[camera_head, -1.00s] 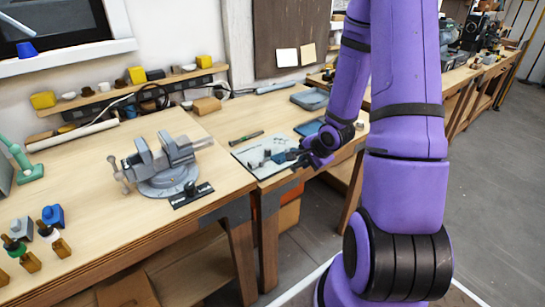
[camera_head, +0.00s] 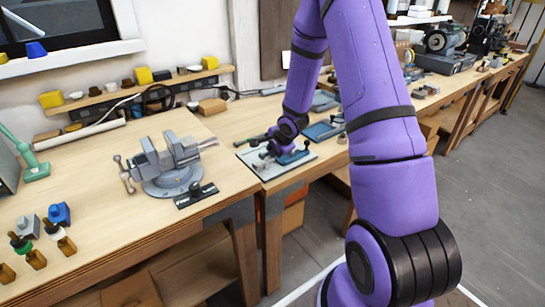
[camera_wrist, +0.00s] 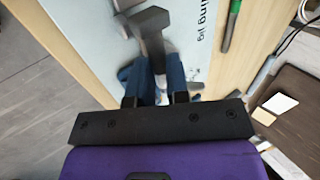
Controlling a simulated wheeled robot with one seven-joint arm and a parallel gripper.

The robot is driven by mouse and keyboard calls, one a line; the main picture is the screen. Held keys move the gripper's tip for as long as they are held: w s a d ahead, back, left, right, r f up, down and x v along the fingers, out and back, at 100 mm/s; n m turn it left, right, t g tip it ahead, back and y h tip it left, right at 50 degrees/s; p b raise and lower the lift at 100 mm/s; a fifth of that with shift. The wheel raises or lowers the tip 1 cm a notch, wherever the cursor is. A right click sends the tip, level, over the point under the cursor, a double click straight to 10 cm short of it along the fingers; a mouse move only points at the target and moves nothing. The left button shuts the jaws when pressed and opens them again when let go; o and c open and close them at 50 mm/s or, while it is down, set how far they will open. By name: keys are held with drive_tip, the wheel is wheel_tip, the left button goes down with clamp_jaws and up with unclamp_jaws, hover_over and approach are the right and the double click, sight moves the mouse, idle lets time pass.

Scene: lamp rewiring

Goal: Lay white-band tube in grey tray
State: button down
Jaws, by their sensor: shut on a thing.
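My gripper (camera_wrist: 155,88) points down over the pale wiring jig board (camera_wrist: 195,45) in the wrist view. Its blue-padded fingers are shut on a dark grey piece (camera_wrist: 150,35). No white band shows on this piece, so I cannot tell if it is the white-band tube. In the head view my gripper is low over the board (camera_head: 304,160), partly hidden by my wrist. A grey tray (camera_head: 323,98) lies behind the board on the bench, partly hidden by my arm. A blue tray (camera_head: 322,131) lies nearer, to the right of the board.
A grey vise (camera_head: 172,170) stands on the left bench, with a dark block (camera_head: 196,195) in front of it. A green-handled tool (camera_wrist: 231,25) lies beside the board. Small bottles (camera_head: 55,232) stand at the front left.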

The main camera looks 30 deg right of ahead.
sight(270, 160)
drive_tip(key=f, duration=0.3)
drive_tip(key=shift+w, duration=0.2)
drive_tip(key=shift+s+a+f, duration=0.1)
drive_tip(key=shift+s+f, duration=0.05)
drive_tip(key=shift+s, duration=0.05)
drive_tip(key=c, duration=1.1)
unclamp_jaws()
drive_tip(key=shift+f, duration=0.15)
drive_tip(key=shift+w, duration=0.15)
